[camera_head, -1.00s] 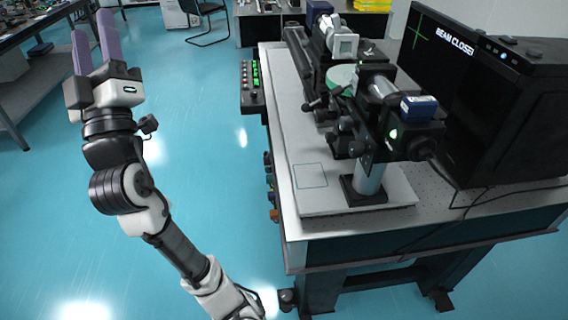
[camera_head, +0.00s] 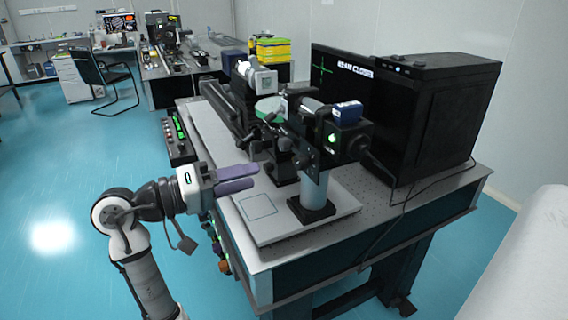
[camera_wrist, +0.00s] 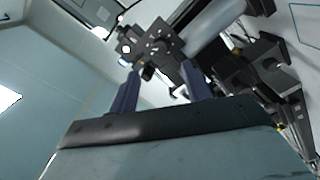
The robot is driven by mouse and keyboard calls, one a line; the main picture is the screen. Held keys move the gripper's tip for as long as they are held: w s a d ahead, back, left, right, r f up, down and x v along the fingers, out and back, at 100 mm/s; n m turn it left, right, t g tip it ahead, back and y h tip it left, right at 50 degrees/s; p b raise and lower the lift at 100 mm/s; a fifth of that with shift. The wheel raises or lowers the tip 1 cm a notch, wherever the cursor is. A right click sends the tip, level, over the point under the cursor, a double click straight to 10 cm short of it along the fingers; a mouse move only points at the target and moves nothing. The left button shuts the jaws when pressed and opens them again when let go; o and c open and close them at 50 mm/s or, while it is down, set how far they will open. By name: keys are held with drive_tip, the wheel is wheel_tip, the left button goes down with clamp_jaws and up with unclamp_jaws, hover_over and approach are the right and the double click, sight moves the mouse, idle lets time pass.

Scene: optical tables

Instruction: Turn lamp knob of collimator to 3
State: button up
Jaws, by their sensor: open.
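The collimator assembly (camera_head: 345,137) stands on the optical table in the head view, on a grey post (camera_head: 314,190) with a black base. A lit green spot and a blue block mark its near end. I cannot make out the lamp knob or its numbers. Several coloured knobs (camera_head: 222,264) sit along the table's left side. My gripper (camera_head: 256,178) is open and empty, its purple fingers pointing right, over the table's left edge and left of the post. In the wrist view, my fingers (camera_wrist: 160,92) are apart, with the dark optics beyond them.
A monitor (camera_head: 340,78) reading "BEAM CLOSE" and a black case (camera_head: 430,118) stand behind the optics. A marked square (camera_head: 258,206) on the white plate is bare.

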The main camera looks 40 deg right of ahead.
sight(297, 164)
drive_tip(key=p+x, duration=0.2)
drive_tip(key=x, duration=0.7)
drive_tip(key=shift+d, duration=0.4)
drive_tip(key=shift+c, duration=0.2)
drive_tip(key=c, duration=1)
